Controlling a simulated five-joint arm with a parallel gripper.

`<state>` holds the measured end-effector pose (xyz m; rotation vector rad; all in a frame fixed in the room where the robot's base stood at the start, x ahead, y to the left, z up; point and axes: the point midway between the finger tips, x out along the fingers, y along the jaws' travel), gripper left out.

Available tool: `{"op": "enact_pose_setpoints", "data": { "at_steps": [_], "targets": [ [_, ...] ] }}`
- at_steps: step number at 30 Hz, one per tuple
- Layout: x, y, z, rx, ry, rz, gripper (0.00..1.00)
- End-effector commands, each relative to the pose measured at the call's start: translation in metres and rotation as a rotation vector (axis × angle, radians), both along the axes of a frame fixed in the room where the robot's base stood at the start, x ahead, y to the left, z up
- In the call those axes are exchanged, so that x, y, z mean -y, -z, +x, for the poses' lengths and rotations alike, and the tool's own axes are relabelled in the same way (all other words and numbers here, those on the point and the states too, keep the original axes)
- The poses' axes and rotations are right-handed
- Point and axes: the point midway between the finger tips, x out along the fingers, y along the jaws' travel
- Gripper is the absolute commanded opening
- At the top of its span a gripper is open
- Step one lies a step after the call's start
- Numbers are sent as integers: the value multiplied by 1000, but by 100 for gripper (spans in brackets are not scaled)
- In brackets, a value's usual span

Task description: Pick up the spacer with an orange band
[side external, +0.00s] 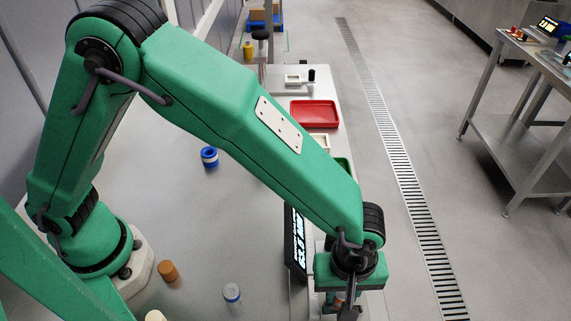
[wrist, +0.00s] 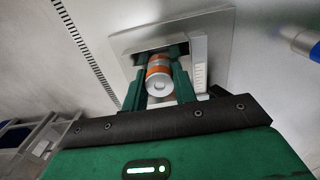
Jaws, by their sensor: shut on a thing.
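In the side external view my gripper (side external: 343,300) is at the bottom edge, right of a dark display. Its fingers are mostly hidden or cut off there.
A dark display (side external: 295,240) stands left of my gripper. A red tray (side external: 315,114) is farther back.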

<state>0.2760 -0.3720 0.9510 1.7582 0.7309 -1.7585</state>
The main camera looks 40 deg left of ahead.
Motion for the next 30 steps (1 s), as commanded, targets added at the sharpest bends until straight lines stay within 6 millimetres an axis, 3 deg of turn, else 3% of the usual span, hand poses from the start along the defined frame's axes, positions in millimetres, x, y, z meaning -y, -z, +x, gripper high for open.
{"op": "enact_pose_setpoints", "data": {
  "at_steps": [11,24,30],
  "targets": [
    [1,-16,0,2,0,-2,0],
    [1,-80,1,2,0,-4,0],
    [0,-97,0,1,0,-1,0]
  ]
}}
